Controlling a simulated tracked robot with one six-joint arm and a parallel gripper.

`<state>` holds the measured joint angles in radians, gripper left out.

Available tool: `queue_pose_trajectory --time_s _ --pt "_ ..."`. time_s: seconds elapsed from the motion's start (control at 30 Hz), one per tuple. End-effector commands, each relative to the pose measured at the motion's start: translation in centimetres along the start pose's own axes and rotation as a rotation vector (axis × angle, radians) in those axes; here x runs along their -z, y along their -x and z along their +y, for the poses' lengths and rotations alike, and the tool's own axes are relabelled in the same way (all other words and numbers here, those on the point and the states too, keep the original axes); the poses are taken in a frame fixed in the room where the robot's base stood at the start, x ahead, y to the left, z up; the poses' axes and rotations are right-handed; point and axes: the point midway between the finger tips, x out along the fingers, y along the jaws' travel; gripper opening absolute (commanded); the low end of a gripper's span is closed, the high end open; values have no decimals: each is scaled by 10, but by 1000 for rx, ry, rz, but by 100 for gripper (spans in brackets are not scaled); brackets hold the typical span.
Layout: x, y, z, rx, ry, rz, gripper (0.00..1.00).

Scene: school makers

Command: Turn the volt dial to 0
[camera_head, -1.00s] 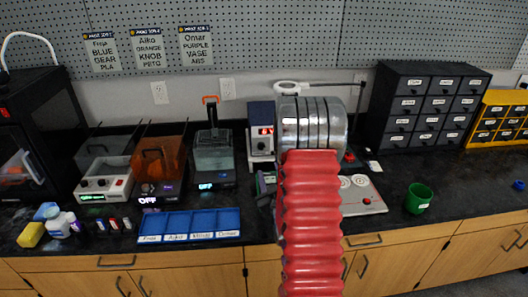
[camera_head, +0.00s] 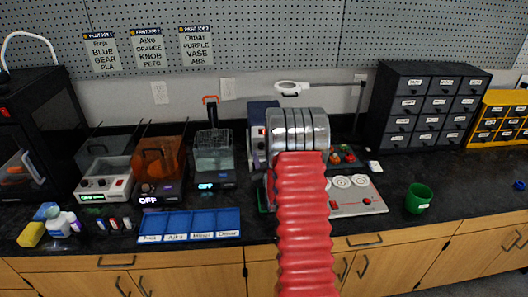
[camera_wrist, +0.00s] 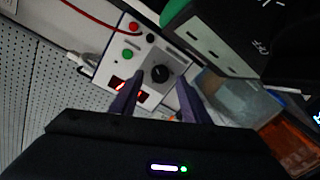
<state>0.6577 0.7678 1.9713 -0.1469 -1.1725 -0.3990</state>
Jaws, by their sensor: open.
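The power supply (camera_head: 259,108) stands on the bench against the wall in the head view, with its front mostly covered by my arm. In the wrist view, its white front panel (camera_wrist: 147,52) shows a black round dial (camera_wrist: 160,73), a lit red display (camera_wrist: 124,86) and a green knob (camera_wrist: 126,55). My gripper (camera_wrist: 160,82) is open, with one dark purple finger on each side of the black dial as seen there. I cannot tell whether the fingers touch it. The dial's label and the display's digits are unreadable. The gripper is hidden in the head view.
A blue divided tray (camera_head: 190,224) lies left of my arm. A white-topped unit with two round plates (camera_head: 358,194) and a green cup (camera_head: 418,198) are to the right. A magnifier lamp (camera_head: 292,88) is behind. A red cable (camera_wrist: 95,20) runs to the power supply's panel.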

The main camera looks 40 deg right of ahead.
Motion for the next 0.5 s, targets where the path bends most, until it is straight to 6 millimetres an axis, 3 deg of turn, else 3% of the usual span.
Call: queue_pose_trajectory --time_s 0.2,0.5 --pt "0 -14 0 0 0 -1 42" --pt "0 -15 0 0 0 0 42"
